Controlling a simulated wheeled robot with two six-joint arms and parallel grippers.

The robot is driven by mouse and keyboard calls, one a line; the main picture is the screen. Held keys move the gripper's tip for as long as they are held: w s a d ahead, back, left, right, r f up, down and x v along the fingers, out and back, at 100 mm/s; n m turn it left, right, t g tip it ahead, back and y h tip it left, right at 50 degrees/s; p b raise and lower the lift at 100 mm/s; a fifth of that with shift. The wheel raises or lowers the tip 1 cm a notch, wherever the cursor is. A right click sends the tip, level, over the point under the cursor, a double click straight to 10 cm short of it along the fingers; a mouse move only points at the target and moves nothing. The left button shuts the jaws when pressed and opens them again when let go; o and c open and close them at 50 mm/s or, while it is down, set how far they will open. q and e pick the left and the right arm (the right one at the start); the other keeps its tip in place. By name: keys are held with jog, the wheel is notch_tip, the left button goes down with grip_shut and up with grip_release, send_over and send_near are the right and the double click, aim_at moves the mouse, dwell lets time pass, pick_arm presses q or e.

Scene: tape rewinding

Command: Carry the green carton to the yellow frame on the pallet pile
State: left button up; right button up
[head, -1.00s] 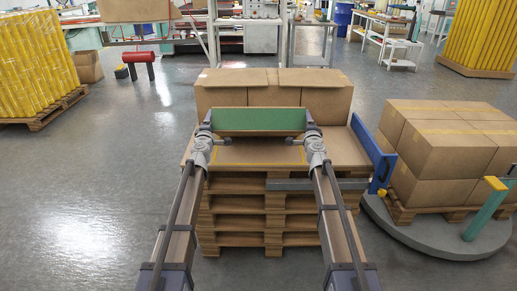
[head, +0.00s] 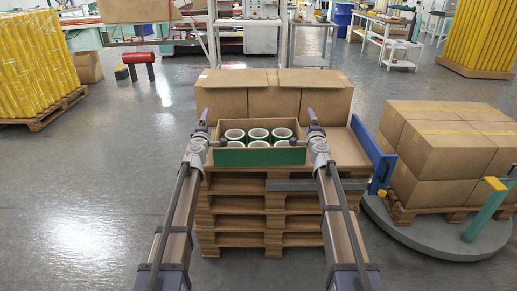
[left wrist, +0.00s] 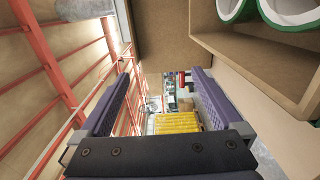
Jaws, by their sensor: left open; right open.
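The green carton (head: 262,157) is open-topped, with a green front face and brown cardboard walls. It holds several white-and-green tape rolls (head: 257,134). It appears to sit upright on top of the pallet pile (head: 235,205). The yellow frame is not visible now; the carton covers where it was. My left gripper (head: 201,118) is open and empty just left of the carton. My right gripper (head: 313,118) is open and empty just right of it. The left wrist view shows the carton's wall (left wrist: 265,75) to the right of the left gripper (left wrist: 160,95), apart from its fingers.
Closed cardboard boxes (head: 272,97) stand directly behind the carton on the pile. A blue post (head: 373,150) and a round grey platform (head: 437,240) with stacked boxes (head: 440,140) are at the right. Open floor (head: 90,190) lies to the left.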

pick_arm(q)
jog(key=s, duration=1.1)
jog(key=shift+s, duration=0.25)
pick_arm(e)
jog(key=s, duration=1.2)
pick_arm(q)
jog(key=shift+w, duration=0.35)
pick_arm(e)
jog(key=w, duration=1.2)
pick_arm(q)
jog(key=shift+s, duration=0.1)
